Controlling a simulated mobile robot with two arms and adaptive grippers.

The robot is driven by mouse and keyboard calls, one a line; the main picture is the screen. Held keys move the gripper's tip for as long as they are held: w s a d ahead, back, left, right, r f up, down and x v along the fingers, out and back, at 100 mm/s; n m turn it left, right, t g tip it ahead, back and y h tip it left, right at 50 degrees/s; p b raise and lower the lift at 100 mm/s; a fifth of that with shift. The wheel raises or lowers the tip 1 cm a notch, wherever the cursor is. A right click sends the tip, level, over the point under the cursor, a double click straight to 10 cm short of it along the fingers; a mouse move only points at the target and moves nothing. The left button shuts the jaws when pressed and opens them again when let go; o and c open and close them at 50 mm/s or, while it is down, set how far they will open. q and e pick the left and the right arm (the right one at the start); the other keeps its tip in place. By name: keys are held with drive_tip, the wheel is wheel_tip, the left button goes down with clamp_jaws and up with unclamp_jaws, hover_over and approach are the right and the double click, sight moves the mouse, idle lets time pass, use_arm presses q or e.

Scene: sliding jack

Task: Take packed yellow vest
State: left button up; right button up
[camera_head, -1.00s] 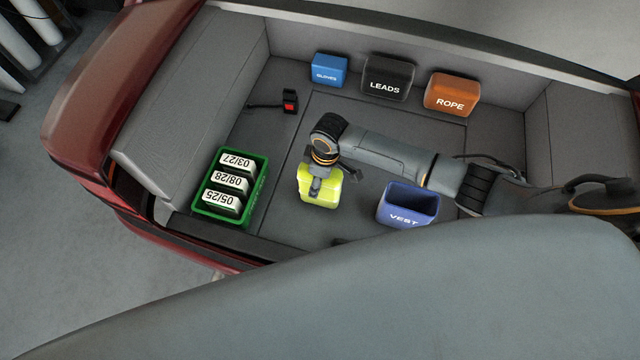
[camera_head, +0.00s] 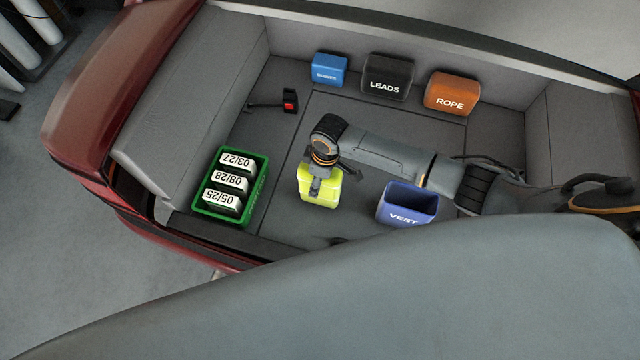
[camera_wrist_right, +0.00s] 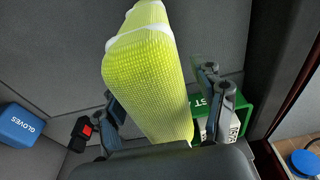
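The packed yellow vest (camera_head: 325,192) is a bright yellow-green bundle on the grey boot floor, between the green crate and the blue VEST bin. My right gripper (camera_head: 316,186) is over it, pointing down, and hides part of it. In the right wrist view, the vest (camera_wrist_right: 150,80) extends between the two fingers of my right gripper (camera_wrist_right: 163,88). The fingers are spread, with a visible gap between the vest and the right-hand finger; contact on the other side is unclear. The blue VEST bin (camera_head: 404,219) has a dark, seemingly empty inside. My left gripper is not in view.
A green crate (camera_head: 262,185) with several dated white packs stands left. GLOVES (camera_head: 328,68), LEADS (camera_head: 388,76) and ROPE (camera_head: 451,92) boxes line the back wall. A red-and-black item (camera_head: 289,101) lies back left. A large grey surface (camera_head: 400,300) covers the lower view.

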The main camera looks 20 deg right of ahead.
drive_tip(key=c, duration=1.1)
drive_tip(key=shift+r, duration=0.1)
